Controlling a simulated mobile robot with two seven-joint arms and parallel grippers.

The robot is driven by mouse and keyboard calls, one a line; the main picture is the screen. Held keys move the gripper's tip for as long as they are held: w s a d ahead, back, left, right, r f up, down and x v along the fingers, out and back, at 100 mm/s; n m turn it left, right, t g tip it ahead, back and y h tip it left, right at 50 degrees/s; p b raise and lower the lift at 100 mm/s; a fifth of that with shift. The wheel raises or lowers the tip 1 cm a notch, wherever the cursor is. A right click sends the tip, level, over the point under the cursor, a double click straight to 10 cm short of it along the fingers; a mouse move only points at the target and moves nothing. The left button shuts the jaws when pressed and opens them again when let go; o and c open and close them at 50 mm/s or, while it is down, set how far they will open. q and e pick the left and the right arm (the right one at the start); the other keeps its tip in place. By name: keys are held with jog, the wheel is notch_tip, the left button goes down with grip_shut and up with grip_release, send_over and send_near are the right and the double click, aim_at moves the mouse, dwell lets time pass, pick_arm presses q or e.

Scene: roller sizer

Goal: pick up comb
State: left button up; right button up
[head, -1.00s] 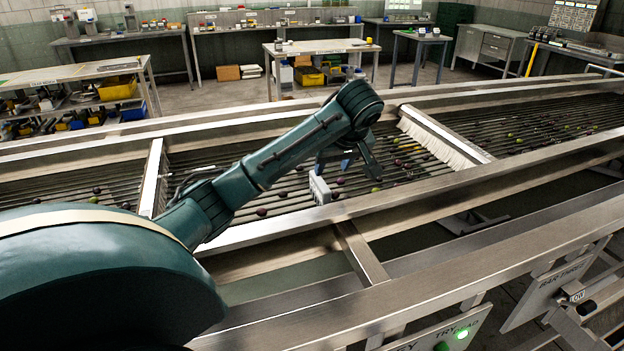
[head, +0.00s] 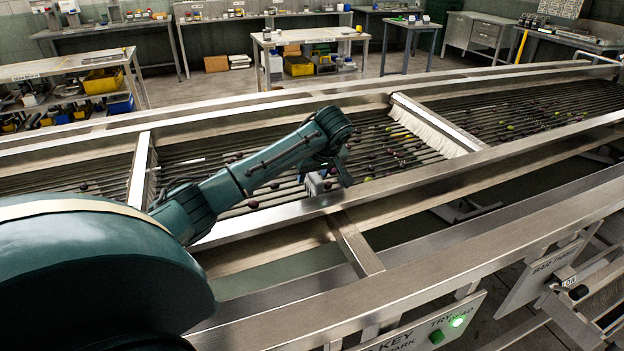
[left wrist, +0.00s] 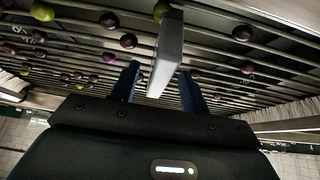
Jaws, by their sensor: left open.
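A grey, block-like piece that I take to be the comb (head: 314,185) stands on the rollers near the front rail of the sizer. In the left wrist view the comb (left wrist: 168,48) shows as a pale grey bar between my two blue fingers. My left gripper (head: 333,175) is low over the rollers at the comb. In the left wrist view, my left gripper (left wrist: 160,72) is open, with a finger on each side of the comb and visible gaps. The comb's lower end is hidden. My right gripper is not in view.
Dark and green fruit (head: 398,152) lie scattered on the rollers. A white brush strip on a metal crossbar (head: 437,120) spans the bed to the right. Another crossbar (head: 140,172) stands to the left. The front metal rail (head: 400,180) runs close below the gripper.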

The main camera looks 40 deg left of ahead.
pick_arm(q)
jog(key=shift+x, duration=1.25)
grip_shut()
